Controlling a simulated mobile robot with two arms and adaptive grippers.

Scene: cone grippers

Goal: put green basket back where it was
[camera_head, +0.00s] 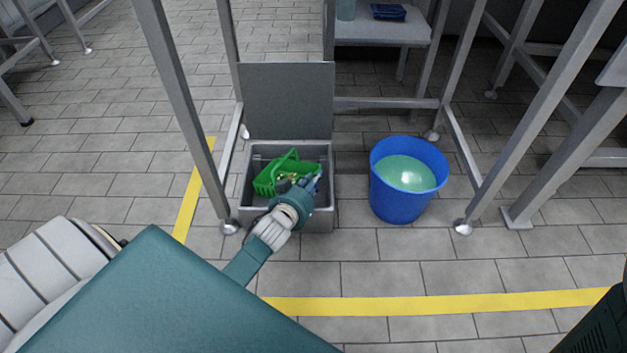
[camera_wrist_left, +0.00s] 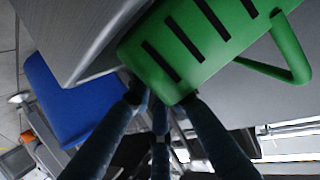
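The green basket (camera_head: 268,181) is in the grey bin (camera_head: 319,219), tilted, with its handle up. In the left wrist view the slotted wall of the basket (camera_wrist_left: 185,40) fills the upper middle, its handle to the right. My left gripper (camera_head: 314,181) reaches into the bin at the basket's near right side. In the left wrist view its dark fingers (camera_wrist_left: 161,98) close around the basket's edge, and their tips are partly hidden by it. My right gripper is not in view.
The bin's lid (camera_head: 287,100) stands open at the back. A blue bucket (camera_head: 386,197) with pale green contents stands right of the bin. Metal table legs (camera_head: 181,95) flank both. A shelf (camera_head: 385,32) is behind. Yellow floor tape (camera_head: 430,304) runs across clear tiles in front.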

